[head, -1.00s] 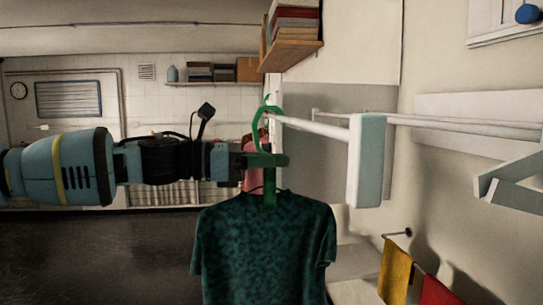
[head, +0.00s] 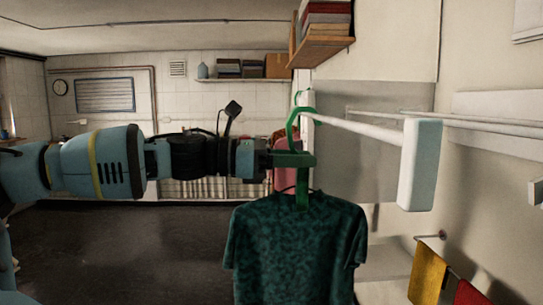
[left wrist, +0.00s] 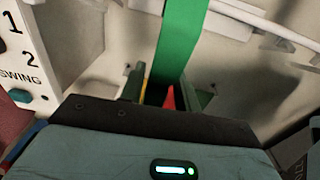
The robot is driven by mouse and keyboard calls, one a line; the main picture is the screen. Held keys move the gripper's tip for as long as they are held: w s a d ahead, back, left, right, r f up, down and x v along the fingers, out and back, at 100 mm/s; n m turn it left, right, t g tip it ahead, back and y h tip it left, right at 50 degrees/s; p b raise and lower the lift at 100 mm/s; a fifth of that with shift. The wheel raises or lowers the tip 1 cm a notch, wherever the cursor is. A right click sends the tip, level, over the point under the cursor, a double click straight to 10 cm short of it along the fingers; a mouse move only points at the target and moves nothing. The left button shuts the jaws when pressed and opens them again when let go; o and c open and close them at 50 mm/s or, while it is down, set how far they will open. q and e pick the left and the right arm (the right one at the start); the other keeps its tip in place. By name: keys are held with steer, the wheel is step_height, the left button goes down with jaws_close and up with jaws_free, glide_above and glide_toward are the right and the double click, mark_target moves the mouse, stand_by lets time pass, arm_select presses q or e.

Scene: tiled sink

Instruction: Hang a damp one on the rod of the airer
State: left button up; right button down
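My left gripper (head: 303,160) is shut on the neck of a green hanger (head: 303,190). A dark green mottled T-shirt (head: 296,250) hangs upright from it. The hanger also shows as a green strip between the fingers in the left wrist view (left wrist: 180,40). The airer's white rod (head: 355,128) runs from the hanger's hook to a pale end block (head: 420,165). The hook overlaps the rod's left end; I cannot tell whether it bears on it. The fingers' contact with the neck is partly hidden. My right gripper is not in view.
A yellow cloth (head: 427,273) and a red cloth (head: 470,293) hang on a low wall rail at the right. A wooden shelf with books (head: 325,45) juts out above the rod. A white panel marked "SWING" (left wrist: 30,50) stands left in the wrist view.

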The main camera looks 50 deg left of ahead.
arm_select(q)
steer(key=v, duration=0.4)
steer(key=shift+s+a+r+p, duration=0.1)
steer(key=shift+s+r+p, duration=0.1)
steer(key=shift+p, duration=0.15)
steer(key=shift+v, duration=0.95)
steer(key=shift+f, duration=0.15)
